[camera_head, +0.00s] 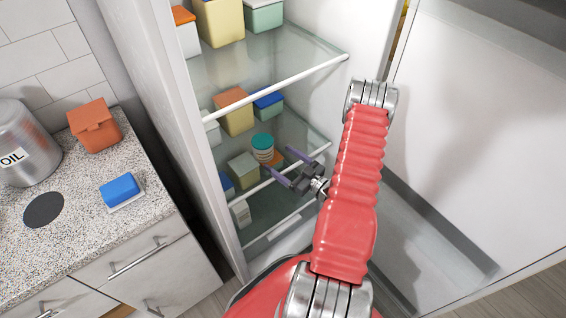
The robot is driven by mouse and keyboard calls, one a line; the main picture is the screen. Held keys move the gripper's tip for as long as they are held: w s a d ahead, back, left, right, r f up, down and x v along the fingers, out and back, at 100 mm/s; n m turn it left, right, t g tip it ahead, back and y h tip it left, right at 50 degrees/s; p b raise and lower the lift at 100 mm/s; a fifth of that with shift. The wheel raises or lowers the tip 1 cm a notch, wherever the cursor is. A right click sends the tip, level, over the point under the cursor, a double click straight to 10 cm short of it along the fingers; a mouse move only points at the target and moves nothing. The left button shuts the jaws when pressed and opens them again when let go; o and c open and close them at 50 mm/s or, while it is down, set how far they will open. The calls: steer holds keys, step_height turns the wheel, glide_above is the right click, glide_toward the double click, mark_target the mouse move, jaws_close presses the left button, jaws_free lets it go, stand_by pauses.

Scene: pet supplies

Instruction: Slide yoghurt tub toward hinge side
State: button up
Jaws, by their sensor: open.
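A round tub with a teal lid (263,149), the likely yoghurt tub, stands upright on the lower glass shelf of the open fridge. The hinge and open door are on the right. My gripper (277,158) reaches in over that shelf from the right, with its two purple fingers spread and nothing held. The fingertips are close to the tub's right and front sides. I cannot tell whether they touch it.
An orange item (277,159) lies by the tub, partly hidden. The upper shelf's white front rail (275,87) crosses above. Shelf room is visible right of the tub.

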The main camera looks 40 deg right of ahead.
mark_target(257, 143)
steer(key=w, duration=0.4)
steer(key=w+a, duration=0.1)
steer(key=w, duration=0.8)
steer(key=shift+a, duration=0.4)
steer(key=shift+c, duration=0.4)
steer(key=shift+s, duration=0.1)
steer(key=c, duration=1.3)
steer(key=shift+d, duration=0.15)
